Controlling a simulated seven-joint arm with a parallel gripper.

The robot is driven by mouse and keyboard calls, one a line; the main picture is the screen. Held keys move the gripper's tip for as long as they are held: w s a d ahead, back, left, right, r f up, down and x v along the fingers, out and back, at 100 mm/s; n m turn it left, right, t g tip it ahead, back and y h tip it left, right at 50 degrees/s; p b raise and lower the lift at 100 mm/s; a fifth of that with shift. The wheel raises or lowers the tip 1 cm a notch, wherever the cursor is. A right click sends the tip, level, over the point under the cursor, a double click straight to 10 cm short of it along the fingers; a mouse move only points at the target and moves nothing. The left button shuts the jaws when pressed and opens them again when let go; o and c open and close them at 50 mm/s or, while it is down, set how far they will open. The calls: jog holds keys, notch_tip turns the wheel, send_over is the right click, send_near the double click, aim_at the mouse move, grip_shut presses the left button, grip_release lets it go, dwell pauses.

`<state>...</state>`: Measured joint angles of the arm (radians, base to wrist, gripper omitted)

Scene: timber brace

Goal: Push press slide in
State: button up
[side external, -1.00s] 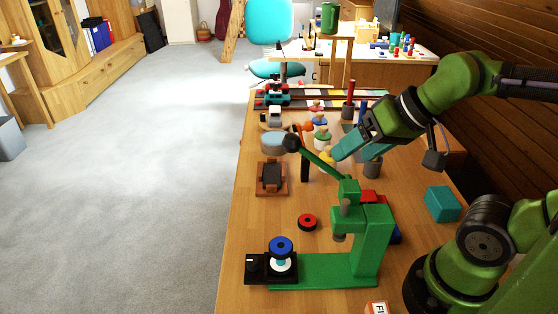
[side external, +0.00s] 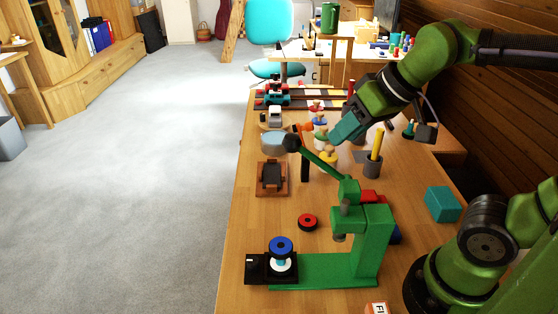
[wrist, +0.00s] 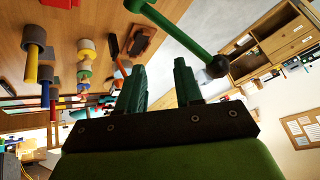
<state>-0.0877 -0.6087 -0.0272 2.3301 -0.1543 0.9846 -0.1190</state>
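The green press (side external: 370,245) stands on the near part of the wooden table. Its green lever (side external: 318,160) slopes up and left to a black knob (side external: 291,142). At the left end of the press base is the black slide (side external: 257,268), bearing a white disc and a blue-topped piece (side external: 281,244). The slide sticks out left, away from the press column. My gripper (side external: 345,130) is above the table, behind and right of the knob, touching nothing that I can see. In the wrist view its two fingers (wrist: 158,85) are apart and empty; the knob (wrist: 216,66) shows right of them.
A red-and-black ring (side external: 307,222) lies behind the slide. A brown wooden block (side external: 272,178) and a holder with a yellow peg (side external: 373,163) stand farther back. A teal box (side external: 442,204) is at right. Table left of the ring is clear.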

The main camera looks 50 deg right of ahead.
jog(key=w+r+n, duration=0.1)
jog(key=w+n, duration=0.1)
jog(key=w, duration=0.1)
jog(key=w+a+r+n+g+h, duration=0.1)
jog(key=w, duration=0.2)
jog(key=w+a+r+n+h, duration=0.1)
jog(key=w+n, duration=0.1)
jog(key=w, duration=0.1)
jog(key=shift+a+r+n+g, duration=0.15)
jog(key=shift+r+n+g, duration=0.1)
jog(key=shift+n+g, duration=0.05)
grip_shut()
jog(key=w+a+f+n+g+h, duration=0.1)
jog(key=w+a+f+n+g, duration=0.1)
jog(key=a+f, duration=0.4)
jog(key=w+a+f+n+g+h, duration=0.1)
jog(key=w+a+f+n+g, duration=0.15)
jog(key=a, duration=0.55)
jog(key=g, duration=0.4)
send_near(259, 278)
jog(key=w+a+r, duration=0.3)
jog(key=w+a, duration=0.1)
jog(key=shift+h, duration=0.4)
jog(key=x, duration=0.9)
jog(key=shift+s+a+f, duration=0.1)
jog(key=shift+s+f, duration=0.2)
jog(key=shift+s+d, duration=0.7)
jog(key=shift+d, duration=0.05)
jog(key=shift+s+d, duration=0.65)
